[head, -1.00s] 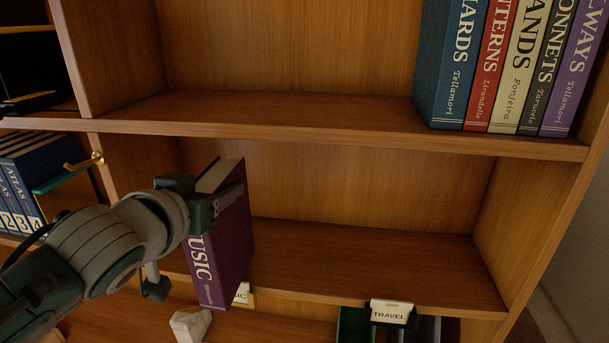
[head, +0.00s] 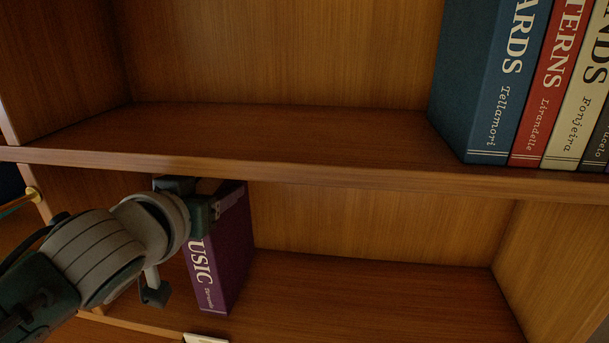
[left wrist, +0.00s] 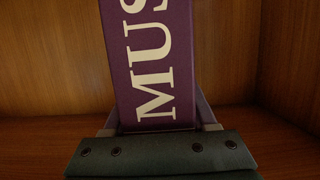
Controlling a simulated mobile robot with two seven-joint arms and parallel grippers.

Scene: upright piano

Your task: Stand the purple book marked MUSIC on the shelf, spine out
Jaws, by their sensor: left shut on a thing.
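The purple book marked MUSIC (head: 226,255) is upright in the head view, at the left part of the lower shelf bay, its lettered spine facing out. My left gripper (head: 215,203) is shut on its upper part from the left. In the left wrist view the book's spine (left wrist: 150,60) stands between the fingers, with the shelf's wooden walls around it. The lower shelf (head: 370,300) is bare to the right of the book. I cannot tell whether the book's bottom touches the shelf. My right gripper is not in view.
The upper shelf board (head: 300,165) runs just above my left gripper. On it, at the right, stand several books, with a blue one (head: 485,80) leftmost. The side wall (head: 555,260) bounds the bay at right.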

